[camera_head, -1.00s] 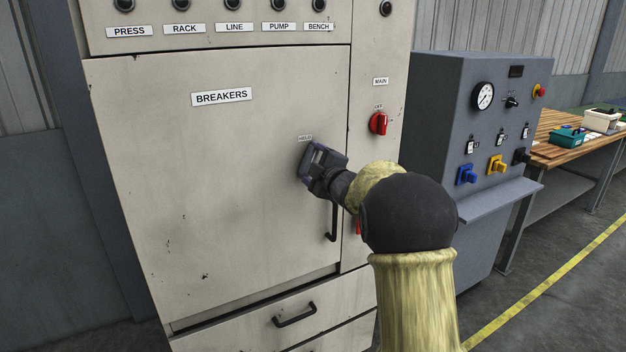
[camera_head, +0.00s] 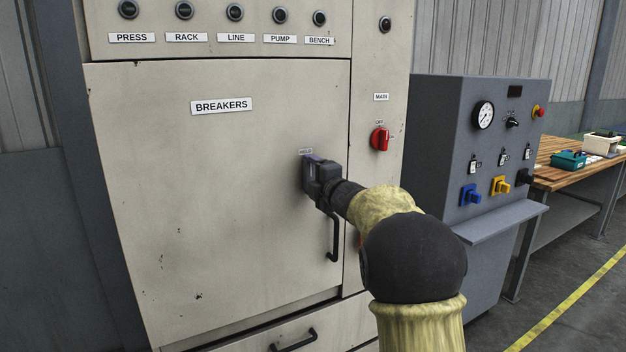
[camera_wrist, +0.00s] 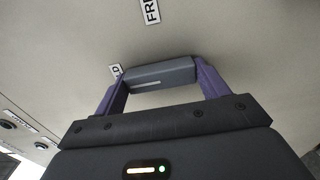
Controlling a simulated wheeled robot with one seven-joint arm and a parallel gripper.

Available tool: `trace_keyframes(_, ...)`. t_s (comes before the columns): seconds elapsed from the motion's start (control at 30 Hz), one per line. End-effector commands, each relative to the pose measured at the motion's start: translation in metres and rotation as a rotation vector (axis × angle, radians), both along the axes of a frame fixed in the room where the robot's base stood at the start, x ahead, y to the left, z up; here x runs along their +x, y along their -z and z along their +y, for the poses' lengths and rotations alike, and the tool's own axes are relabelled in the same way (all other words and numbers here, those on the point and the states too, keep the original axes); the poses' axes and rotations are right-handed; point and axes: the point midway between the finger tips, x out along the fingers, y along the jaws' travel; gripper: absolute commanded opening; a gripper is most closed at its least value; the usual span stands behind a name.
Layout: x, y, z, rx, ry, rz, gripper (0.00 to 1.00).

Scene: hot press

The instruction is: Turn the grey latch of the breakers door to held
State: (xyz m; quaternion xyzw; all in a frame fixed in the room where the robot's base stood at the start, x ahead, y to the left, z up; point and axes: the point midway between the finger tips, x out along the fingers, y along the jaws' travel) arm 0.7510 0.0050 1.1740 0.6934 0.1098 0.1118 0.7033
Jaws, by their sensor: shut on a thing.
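The breakers door (camera_head: 200,210) is a large beige panel and is closed. My gripper (camera_head: 310,173) is at its right side, just below the small HELD label (camera_head: 305,151). In the wrist view my gripper (camera_wrist: 160,82) has its purple fingers at both ends of the grey latch (camera_wrist: 158,74), shut on it. The latch is a grey bar with a light line along it. It lies lengthwise toward the HELD label (camera_wrist: 116,70), which is partly hidden behind the finger and latch. A FREE label (camera_wrist: 151,11) stands apart, off the bar's side. My gripper hides the latch in the head view.
A black door handle (camera_head: 333,235) hangs just below my gripper. A red main switch (camera_head: 380,139) is to the right. A drawer handle (camera_head: 293,341) is below the door. A grey control console (camera_head: 435,150) and a wooden bench (camera_head: 560,150) stand further right.

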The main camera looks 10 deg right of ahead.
Motion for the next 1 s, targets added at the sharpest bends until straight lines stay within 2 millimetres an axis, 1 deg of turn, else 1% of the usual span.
trace_keyframes(0.13,0.000,0.001,0.001,-0.004,-0.002,0.001,0.51)
trace_keyframes(0.17,0.000,0.001,0.001,-0.004,-0.002,0.001,0.76)
trace_keyframes(0.2,0.000,0.001,0.001,-0.004,-0.002,0.001,0.83)
trace_keyframes(0.27,0.000,0.001,0.001,-0.003,-0.001,0.001,0.95)
trace_keyframes(0.53,0.000,0.000,0.000,-0.001,0.000,0.001,0.95)
trace_keyframes(0.67,-0.004,0.000,-0.002,-0.001,0.001,0.000,0.95)
trace_keyframes(0.77,-0.013,0.000,-0.005,-0.002,0.002,0.000,0.95)
trace_keyframes(0.87,-0.027,0.001,-0.009,-0.001,0.002,0.000,0.95)
trace_keyframes(1.0,-0.053,0.001,-0.018,0.000,0.003,0.000,0.95)
